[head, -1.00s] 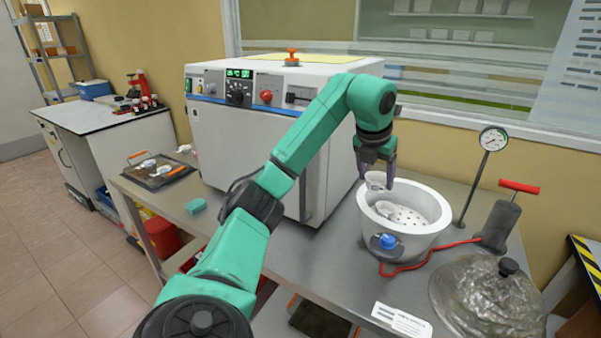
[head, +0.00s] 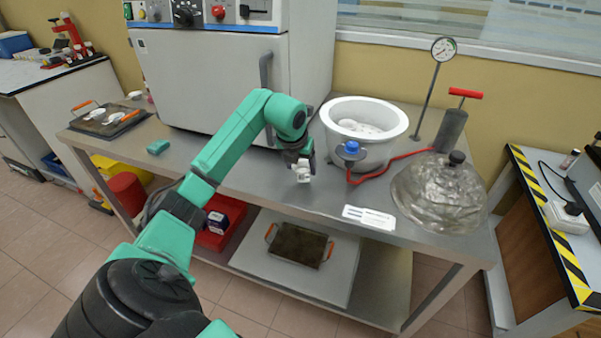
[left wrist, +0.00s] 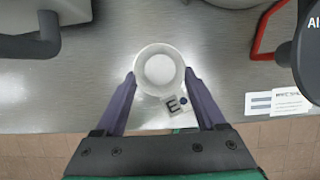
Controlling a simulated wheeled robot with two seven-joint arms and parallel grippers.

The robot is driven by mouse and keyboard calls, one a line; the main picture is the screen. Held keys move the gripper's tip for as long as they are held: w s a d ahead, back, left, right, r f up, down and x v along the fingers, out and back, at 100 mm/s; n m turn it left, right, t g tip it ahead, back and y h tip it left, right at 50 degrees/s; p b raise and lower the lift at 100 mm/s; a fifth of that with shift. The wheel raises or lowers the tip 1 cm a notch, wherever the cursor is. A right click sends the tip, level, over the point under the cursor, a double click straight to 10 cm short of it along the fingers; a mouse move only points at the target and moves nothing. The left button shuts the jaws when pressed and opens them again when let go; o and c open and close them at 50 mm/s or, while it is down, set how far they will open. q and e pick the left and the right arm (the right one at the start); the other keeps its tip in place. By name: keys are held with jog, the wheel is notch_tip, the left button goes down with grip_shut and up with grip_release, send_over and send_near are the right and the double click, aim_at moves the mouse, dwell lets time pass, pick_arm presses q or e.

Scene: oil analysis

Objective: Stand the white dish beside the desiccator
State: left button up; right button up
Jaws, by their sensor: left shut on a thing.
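My left gripper (head: 301,163) is shut on the small white dish (head: 303,175), in front of and left of the desiccator. In the left wrist view the round, empty dish (left wrist: 159,68) is upright between the two fingers of the gripper (left wrist: 160,84). A small tag with an "E" and a blue dot shows at its near side. I cannot tell if the dish touches the bench. The desiccator (head: 345,107) is a white open pot with a blue knob; something white shows inside it, partly hidden by its wall. My right gripper is out of view.
The clear domed lid (head: 440,195) lies on the bench right of the desiccator. A red hose (head: 400,162) runs to the hand pump (head: 452,128). A paper label (head: 368,217) lies near the front edge. The big oven (head: 215,80) stands behind left.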

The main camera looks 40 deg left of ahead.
pick_arm(q)
notch_tip(320, 180, down, 2)
jog(key=shift+f, duration=0.25)
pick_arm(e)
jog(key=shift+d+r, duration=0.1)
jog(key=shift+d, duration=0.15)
pick_arm(q)
jog(key=o, duration=1.3)
jog(key=shift+f, duration=0.1)
jog(key=shift+r, duration=0.3)
jog(key=v, duration=1.1)
jog(key=shift+s+d+r, duration=0.1)
jog(key=shift+s+r, duration=0.15)
jog(key=shift+r, duration=0.1)
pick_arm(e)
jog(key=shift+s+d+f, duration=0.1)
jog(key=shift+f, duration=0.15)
